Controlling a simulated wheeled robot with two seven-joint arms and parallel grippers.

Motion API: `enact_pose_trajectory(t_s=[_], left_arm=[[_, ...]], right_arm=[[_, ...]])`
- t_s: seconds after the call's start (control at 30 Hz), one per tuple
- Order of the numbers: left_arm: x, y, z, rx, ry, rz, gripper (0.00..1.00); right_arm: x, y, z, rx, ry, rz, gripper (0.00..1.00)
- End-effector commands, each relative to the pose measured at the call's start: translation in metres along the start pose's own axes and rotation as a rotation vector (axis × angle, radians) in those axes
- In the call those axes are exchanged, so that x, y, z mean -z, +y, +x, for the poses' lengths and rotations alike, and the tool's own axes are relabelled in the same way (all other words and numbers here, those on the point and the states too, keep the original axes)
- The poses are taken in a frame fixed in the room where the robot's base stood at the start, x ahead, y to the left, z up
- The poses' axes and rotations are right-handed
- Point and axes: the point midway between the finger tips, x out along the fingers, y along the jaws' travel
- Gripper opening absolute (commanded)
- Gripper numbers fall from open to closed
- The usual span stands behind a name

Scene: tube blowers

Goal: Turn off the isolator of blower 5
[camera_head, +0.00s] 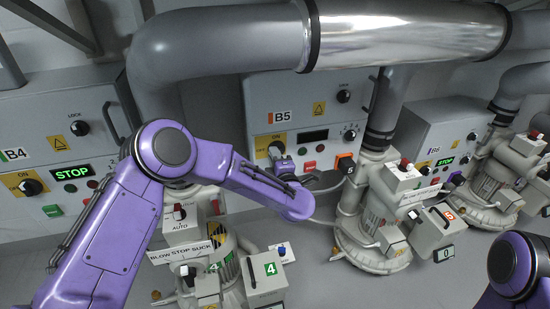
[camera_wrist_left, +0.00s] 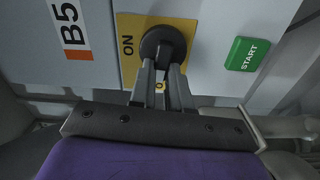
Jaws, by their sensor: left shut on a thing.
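The B5 box (camera_head: 258,95) stands at the centre of the head view, labelled B5 in black with an orange strip. Its isolator has a yellow plate (camera_head: 263,141) marked ON and a black rotary knob (camera_wrist_left: 163,43). My left gripper (camera_head: 277,152) reaches to this knob. In the wrist view its two fingers (camera_wrist_left: 164,68) are closed on the knob from below. The fingers cover much of the knob, so its pointing direction is hard to read. ON shows left of it and part of an O mark shows below. My right gripper is out of view.
A green START button (camera_wrist_left: 247,53) sits right of the isolator. The B5 display (camera_head: 314,136) looks dark. B4's display (camera_head: 73,173) and B6's display (camera_head: 445,161) are lit green. A large grey pipe (camera_head: 215,45) runs overhead. Blower machines (camera_head: 372,240) stand in front.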

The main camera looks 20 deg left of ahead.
Motion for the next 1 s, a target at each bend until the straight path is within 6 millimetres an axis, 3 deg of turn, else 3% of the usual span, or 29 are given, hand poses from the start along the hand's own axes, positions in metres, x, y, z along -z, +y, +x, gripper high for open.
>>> enact_pose_trajectory(t_s=[0.3, 0.83, 0.87, 0.9, 1.0], left_arm=[[-0.0008, -0.0030, -0.0008, 0.002, -0.003, -0.105, 0.00], [-0.0009, -0.0030, -0.0009, 0.002, -0.003, -0.125, 0.00], [-0.0009, -0.0030, -0.0009, 0.002, -0.003, -0.125, 0.27], [-0.0009, -0.0029, -0.0009, 0.002, -0.003, -0.125, 0.40], [-0.0004, -0.0028, -0.0006, 0.001, -0.002, -0.124, 0.43]], right_arm=[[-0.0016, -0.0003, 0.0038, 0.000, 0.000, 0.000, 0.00], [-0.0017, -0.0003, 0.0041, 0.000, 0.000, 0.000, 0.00], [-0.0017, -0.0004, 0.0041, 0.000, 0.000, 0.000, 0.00], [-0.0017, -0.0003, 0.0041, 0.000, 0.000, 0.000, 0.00], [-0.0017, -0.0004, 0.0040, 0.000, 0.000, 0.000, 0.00]])
